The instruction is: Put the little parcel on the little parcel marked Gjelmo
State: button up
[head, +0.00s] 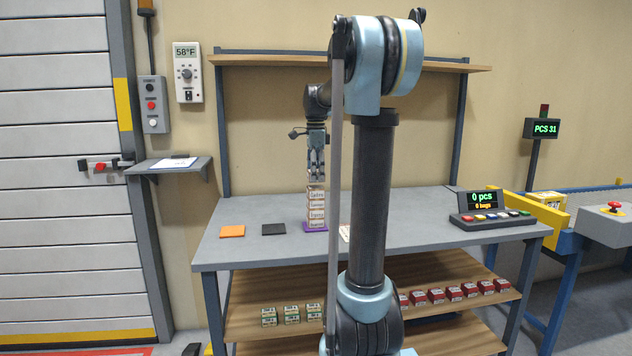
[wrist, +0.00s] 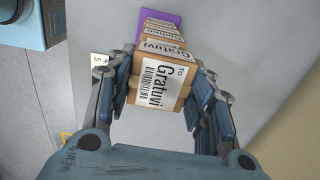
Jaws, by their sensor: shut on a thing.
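My gripper (head: 316,178) is above the bench, over a stack of little parcels (head: 316,212) on a purple mat (head: 316,227). In the wrist view my gripper (wrist: 168,95) is shut on a brown parcel whose white label reads Gratuvi (wrist: 163,82). The stack shows behind and below it in that view, with the purple mat at the far end. The held parcel is in line with the stack; I cannot tell if it rests on it.
An orange mat (head: 232,231) and a black mat (head: 273,229) lie empty left of the stack. A pale item (head: 344,233) is partly hidden behind my arm. A counter panel (head: 490,219) stands at the bench's right. Boxes (head: 453,293) fill the shelf below.

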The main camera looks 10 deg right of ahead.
jog(key=shift+f, duration=1.15)
jog(key=shift+f, duration=0.1)
jog(key=o, duration=1.1)
notch_tip(320, 180, up, 12)
jog(key=shift+r, duration=0.15)
jog(key=s+f+n, duration=0.6)
jog(key=s+f, duration=0.5)
jog(key=s+f+n+t, duration=0.1)
jog(key=s+f+n, duration=0.5)
jog(key=s+f, duration=0.6)
jog(key=s+f+n+t, duration=0.1)
jog(key=s+f+n, duration=0.5)
jog(key=s+f, duration=0.5)
jog(key=shift+s+d+f, duration=0.15)
jog(key=shift+s+f, duration=0.05)
jog(key=shift+s, duration=0.25)
